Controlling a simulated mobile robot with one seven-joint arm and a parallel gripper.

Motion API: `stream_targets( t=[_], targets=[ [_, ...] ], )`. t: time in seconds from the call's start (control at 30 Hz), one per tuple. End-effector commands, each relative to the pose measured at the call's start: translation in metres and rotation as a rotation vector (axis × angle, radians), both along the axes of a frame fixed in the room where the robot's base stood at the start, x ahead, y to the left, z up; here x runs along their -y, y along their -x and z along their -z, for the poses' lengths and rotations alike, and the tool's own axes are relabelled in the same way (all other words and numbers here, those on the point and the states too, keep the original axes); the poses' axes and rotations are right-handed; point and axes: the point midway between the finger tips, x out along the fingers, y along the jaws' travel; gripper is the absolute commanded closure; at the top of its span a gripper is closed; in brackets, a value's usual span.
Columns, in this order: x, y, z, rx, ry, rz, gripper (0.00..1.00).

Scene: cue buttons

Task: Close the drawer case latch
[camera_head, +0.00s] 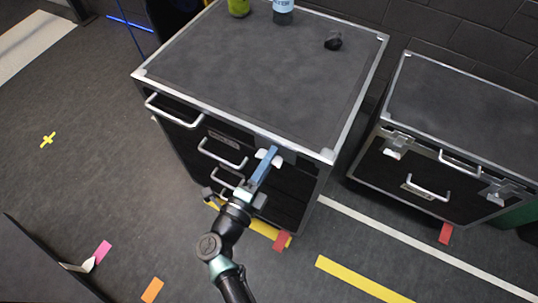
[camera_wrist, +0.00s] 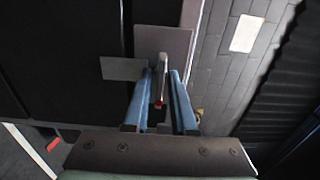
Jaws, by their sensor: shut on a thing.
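The drawer case (camera_head: 260,65) is a black cabinet with silver edges and several silver handles on its front. Its latch (camera_head: 277,161) is a small pale metal fitting near the top right of the front, mostly hidden by my gripper (camera_head: 268,154). In the wrist view, the latch (camera_wrist: 178,42) shows as grey plates with a narrow tab standing out from them. The blue fingers of my gripper (camera_wrist: 162,82) are on either side of this tab and shut on it. Whether the latch is fastened cannot be told.
A green item (camera_head: 238,8), a labelled bottle (camera_head: 284,12) and a small black object (camera_head: 333,41) stand on the case top. A second black case (camera_head: 460,110) with two silver latches stands at the right. The floor at the left is mostly clear.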

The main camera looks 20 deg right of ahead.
Motion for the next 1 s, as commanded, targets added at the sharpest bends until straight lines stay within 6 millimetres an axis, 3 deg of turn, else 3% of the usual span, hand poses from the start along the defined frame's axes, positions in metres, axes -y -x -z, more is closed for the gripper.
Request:
stream_targets(
  t=[0.53,0.57,0.63,1.0],
  targets=[
    [-0.0001,0.0005,0.0009,-0.023,0.017,0.0,1.0],
    [-0.0001,0.0005,0.0009,-0.023,0.017,0.0,0.74],
    [-0.0002,0.0004,0.0008,-0.023,0.017,0.0,0.61],
    [-0.0029,0.0021,0.0005,-0.022,0.016,-0.001,0.6]
  ],
)
